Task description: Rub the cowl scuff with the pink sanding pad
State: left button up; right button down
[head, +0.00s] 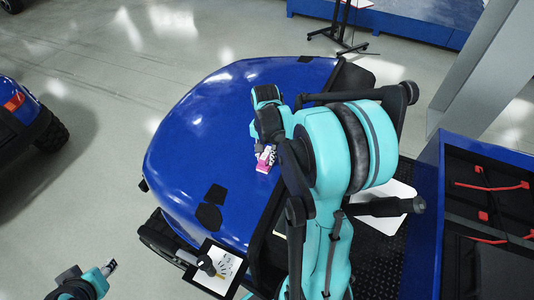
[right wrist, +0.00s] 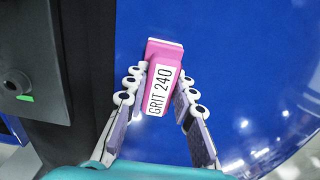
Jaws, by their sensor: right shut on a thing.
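The pink sanding pad (right wrist: 165,78), with a white "GRIT 240" label, is between the fingers of my right gripper (right wrist: 160,100), which is shut on it. In the head view the pad (head: 265,158) shows over the right part of the glossy blue cowl (head: 190,140). I cannot tell whether the pad touches the cowl. In the right wrist view blue cowl surface (right wrist: 230,60) lies behind the pad. No scuff can be made out; my right arm hides part of the cowl. My left gripper (head: 110,267) is at the lower left, away from the cowl; its jaws are unclear.
Black patches (head: 208,217) lie on the cowl's lower part. A board with a picture (head: 215,270) stands near the cowl's lower edge. A blue bin with red-handled items (head: 490,187) is at right. A black stand (head: 340,40) is at the back.

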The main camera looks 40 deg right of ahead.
aim_at(270, 147)
jog(key=shift+w+d+f, duration=0.15)
jog(key=shift+w+d, duration=0.15)
jog(key=shift+d, duration=0.3)
jog(key=shift+w+d+b, duration=0.3)
jog(key=shift+w+d, duration=0.1)
jog(key=shift+d, duration=0.4)
jog(key=shift+d+r+p, duration=0.15)
jog(key=shift+r+p, duration=0.45)
jog(key=shift+r, duration=0.15)
notch_tip(270, 147, up, 5)
jog(key=p, duration=0.3)
jog(key=shift+w+f, duration=0.1)
jog(key=shift+f, duration=0.15)
